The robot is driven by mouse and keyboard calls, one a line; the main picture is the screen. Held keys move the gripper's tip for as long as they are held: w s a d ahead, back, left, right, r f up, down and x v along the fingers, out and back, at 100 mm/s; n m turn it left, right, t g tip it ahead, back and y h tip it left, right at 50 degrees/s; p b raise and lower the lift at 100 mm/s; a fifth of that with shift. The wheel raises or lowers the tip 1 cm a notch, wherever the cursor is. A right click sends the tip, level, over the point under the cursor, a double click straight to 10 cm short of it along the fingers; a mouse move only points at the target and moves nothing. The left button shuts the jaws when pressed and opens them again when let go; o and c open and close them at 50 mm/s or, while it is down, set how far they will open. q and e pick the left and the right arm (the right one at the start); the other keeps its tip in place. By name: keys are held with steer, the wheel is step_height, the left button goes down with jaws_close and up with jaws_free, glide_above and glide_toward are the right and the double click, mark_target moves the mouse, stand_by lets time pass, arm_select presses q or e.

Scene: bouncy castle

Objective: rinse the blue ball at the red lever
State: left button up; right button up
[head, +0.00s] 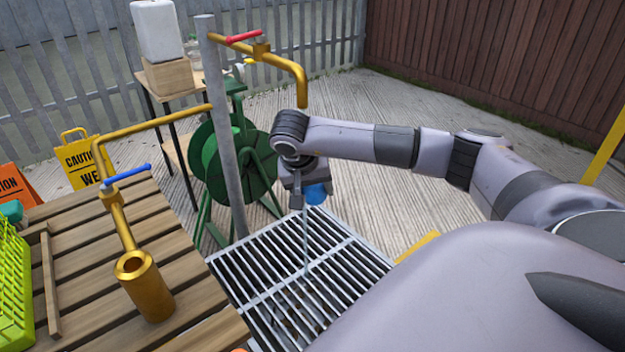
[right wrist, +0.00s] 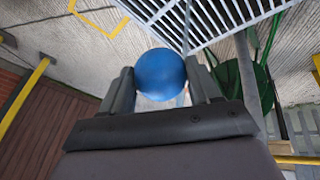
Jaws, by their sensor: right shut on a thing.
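My right gripper (head: 308,195) is shut on the blue ball (head: 316,194) and holds it in the air above the metal grate (head: 262,297). In the right wrist view the ball (right wrist: 160,74) sits between the two fingers. The red lever (head: 245,37) is on the upper brass pipe, whose spout (head: 302,98) bends down just above my right wrist. A thin pale streak (head: 305,240), apparently water, runs down below the gripper to the grate. My wrist hides the space between the spout and the ball. My left gripper is not in view.
A grey post (head: 228,130) and a green hose reel (head: 205,160) stand left of the gripper. A second brass tap with a blue lever (head: 127,175) is over the slatted wooden table (head: 85,275). A lime crate (head: 14,295) is at the left edge. Concrete behind the arm is clear.

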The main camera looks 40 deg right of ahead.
steer(key=shift+s+a+p, duration=0.45)
steer(key=shift+s+a, duration=0.4)
steer(key=shift+s, duration=0.3)
steer(key=shift+s+a+p, duration=0.35)
steer(key=shift+s+a, duration=0.35)
steer(key=shift+s, duration=0.25)
steer(key=s+a+r+p, duration=0.3)
steer(key=s+r+p, duration=0.1)
stand_by(0.3)
stand_by(0.4)
